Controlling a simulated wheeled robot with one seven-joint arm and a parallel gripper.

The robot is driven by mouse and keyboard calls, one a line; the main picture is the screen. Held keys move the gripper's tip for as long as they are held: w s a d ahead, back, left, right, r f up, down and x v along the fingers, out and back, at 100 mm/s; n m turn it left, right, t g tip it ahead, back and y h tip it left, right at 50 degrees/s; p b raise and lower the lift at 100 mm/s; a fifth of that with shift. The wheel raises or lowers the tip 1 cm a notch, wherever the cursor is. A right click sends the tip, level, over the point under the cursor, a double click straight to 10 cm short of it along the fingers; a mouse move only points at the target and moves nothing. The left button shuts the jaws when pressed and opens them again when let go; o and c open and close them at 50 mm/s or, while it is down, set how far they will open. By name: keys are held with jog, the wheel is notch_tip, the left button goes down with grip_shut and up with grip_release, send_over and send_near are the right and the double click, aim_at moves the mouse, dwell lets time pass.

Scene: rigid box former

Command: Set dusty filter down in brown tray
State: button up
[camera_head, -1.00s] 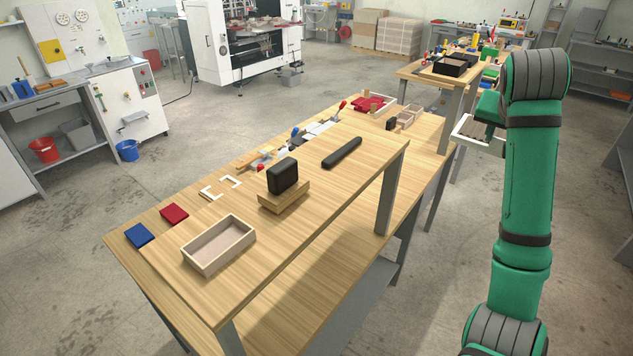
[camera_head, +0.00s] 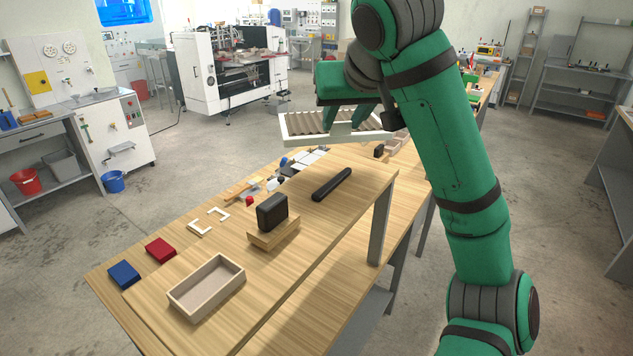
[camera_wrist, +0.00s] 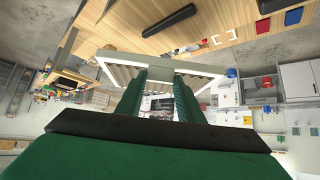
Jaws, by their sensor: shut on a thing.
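The dusty filter (camera_head: 303,124), a white frame with tan-grey pleats, is held up in the air above the far part of the workbench. My gripper (camera_head: 343,117) is shut on its near edge. In the wrist view the filter's frame (camera_wrist: 190,68) spans beyond my two green fingers (camera_wrist: 160,90). The brown tray (camera_head: 207,290), a shallow light-wood box, lies empty at the near end of the bench, below and left of my gripper and well apart from it. The tray cannot be made out in the wrist view.
A black block on a wooden base (camera_head: 273,213) stands behind the tray. A black bar (camera_head: 332,184) lies farther back. Red (camera_head: 161,250) and blue (camera_head: 124,274) pads lie left of the tray. Small tools and white brackets (camera_head: 208,222) line the bench's left side.

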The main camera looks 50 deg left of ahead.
jog(key=w+a+f, duration=0.1)
jog(key=w, duration=0.1)
jog(key=w+a+f, duration=0.1)
jog(key=a, duration=0.1)
jog(key=w+a+f, duration=0.1)
jog(key=w, duration=0.1)
jog(key=shift+w+a+f, duration=0.2)
jog(key=shift+w+a, duration=0.1)
jog(key=shift+w, duration=0.05)
jog(key=w+f, duration=0.1)
jog(key=w+a+f, duration=0.2)
jog(key=shift+f, duration=0.4)
jog(key=shift+w+f, duration=0.15)
jog(key=shift+f, duration=0.15)
jog(key=f, duration=0.2)
jog(key=a+f, duration=0.1)
jog(key=f, duration=0.1)
jog(key=shift+w+a+f, duration=0.15)
jog(key=shift+w, duration=0.05)
jog(key=shift+f, duration=0.1)
jog(key=shift+w+f, duration=0.1)
jog(key=shift+w, duration=0.05)
